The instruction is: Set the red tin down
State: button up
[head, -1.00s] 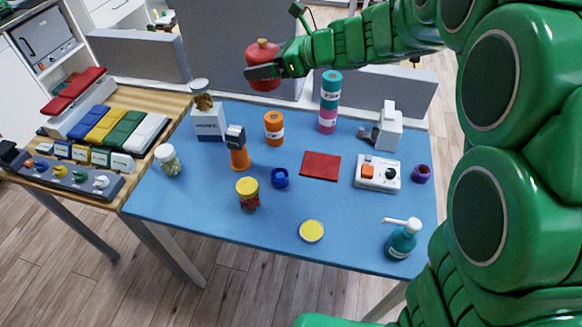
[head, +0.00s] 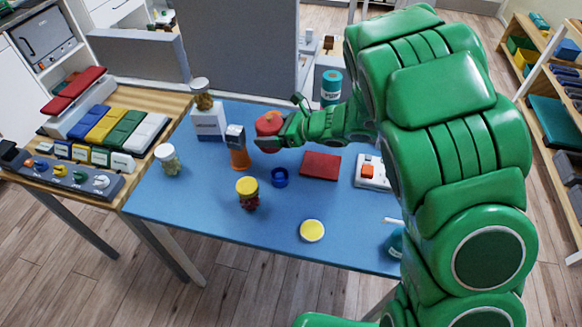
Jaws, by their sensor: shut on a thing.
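My gripper (head: 270,142) is shut on the red tin (head: 267,126) and holds it upright over the back middle of the blue table (head: 185,200). The tin hides the orange jar behind it. I cannot tell whether its base touches anything. A flat red square (head: 320,166) lies bare on the table to the right of my gripper.
An orange-and-grey device (head: 238,148) stands just left of the tin; a blue cup (head: 280,178) and yellow-lidded jar (head: 248,194) are in front. A teal container (head: 331,84) stands behind my arm. A yellow disc (head: 312,230) lies near the front. My arm hides the table's right side.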

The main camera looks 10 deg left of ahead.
jog(key=shift+f, duration=4.35)
jog(key=shift+f, duration=0.1)
jog(key=o, duration=1.3)
jog(key=shift+d+r, duration=0.25)
jog(key=shift+d, duration=0.05)
jog(key=v, duration=1.1)
jog(key=shift+s+d+r, duration=0.1)
jog(key=shift+d, duration=0.05)
